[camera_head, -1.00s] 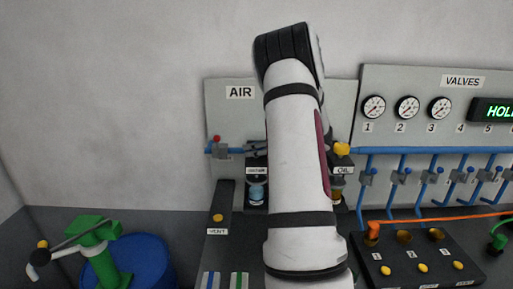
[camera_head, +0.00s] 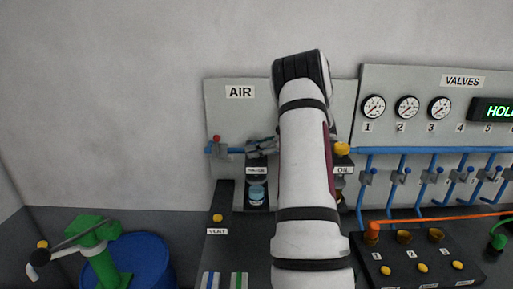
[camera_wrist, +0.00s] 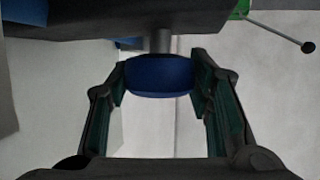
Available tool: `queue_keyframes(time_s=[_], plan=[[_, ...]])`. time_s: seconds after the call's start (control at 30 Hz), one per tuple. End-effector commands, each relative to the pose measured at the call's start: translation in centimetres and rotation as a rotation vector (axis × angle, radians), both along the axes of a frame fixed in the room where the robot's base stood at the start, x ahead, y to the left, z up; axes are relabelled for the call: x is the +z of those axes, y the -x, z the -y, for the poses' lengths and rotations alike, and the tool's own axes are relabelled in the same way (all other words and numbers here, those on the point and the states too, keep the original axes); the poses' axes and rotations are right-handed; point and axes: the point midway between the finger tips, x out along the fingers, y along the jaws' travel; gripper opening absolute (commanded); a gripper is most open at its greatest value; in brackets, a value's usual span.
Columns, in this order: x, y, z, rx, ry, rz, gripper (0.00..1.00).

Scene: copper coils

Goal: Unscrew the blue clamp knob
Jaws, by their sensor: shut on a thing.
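The blue clamp knob (camera_wrist: 160,78) is a dark blue, rounded disc on a short grey shaft (camera_wrist: 160,40) in the wrist view. The shaft runs into a dark body at the top of the picture. My gripper (camera_wrist: 160,84) has one finger on each side of the knob and is shut on it. I cannot make out the knob there; my arm covers much of that area.
The VALVES panel (camera_head: 420,75) with gauges and blue pipes stands right. A box with yellow buttons (camera_head: 423,268) and an orange hose (camera_head: 440,220) lies below it. A blue drum (camera_head: 145,262) with a green pump (camera_head: 95,235) stands at left.

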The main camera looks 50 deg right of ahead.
Motion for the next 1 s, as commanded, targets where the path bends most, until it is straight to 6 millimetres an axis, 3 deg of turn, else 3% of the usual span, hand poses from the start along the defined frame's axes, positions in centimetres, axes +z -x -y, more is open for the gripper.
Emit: queue_keyframes(time_s=[0.1, 0.13, 0.2, 0.23, 0.63, 1.0], plan=[[-0.6, 0.1, -0.1, 0.001, -0.005, -0.011, 0.19], [-0.6, 0.1, -0.1, 0.001, -0.005, -0.011, 0.49], [-0.6, 0.0, -0.1, 0.000, -0.005, -0.010, 0.65], [-0.5, 0.0, -0.1, 0.000, -0.005, -0.009, 0.68], [0.1, 0.6, 0.2, -0.002, -0.001, -0.003, 0.68], [2.6, 6.3, 2.7, -0.003, -0.001, -0.004, 0.68]])
